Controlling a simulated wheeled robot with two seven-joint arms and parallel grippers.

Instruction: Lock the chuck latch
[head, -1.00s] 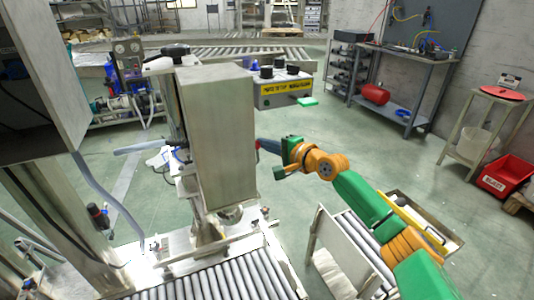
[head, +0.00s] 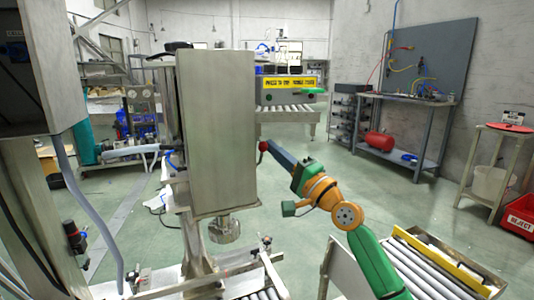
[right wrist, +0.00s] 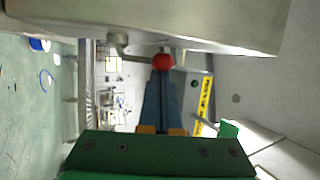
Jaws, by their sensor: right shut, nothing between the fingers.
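The chuck latch shows as a lever with a red ball knob (head: 263,146) at the right side of the tall steel housing (head: 222,130). In the right wrist view the red knob (right wrist: 163,62) is at the end of a thin metal rod below a steel body. My right gripper (head: 268,148) is shut and empty, its long grey fingers pointing at the knob. In the right wrist view the fingertips (right wrist: 162,74) are at the knob; I cannot tell whether they touch it. A round metal chuck (head: 224,230) hangs under the housing. My left gripper is not in view.
A grey cabinet (head: 40,70) and hoses stand at the left. A conveyor with rollers (head: 265,294) runs below the housing. A roller stand with a yellow bar (head: 440,262) is at the lower right. Open green floor (head: 330,150) lies behind my right arm.

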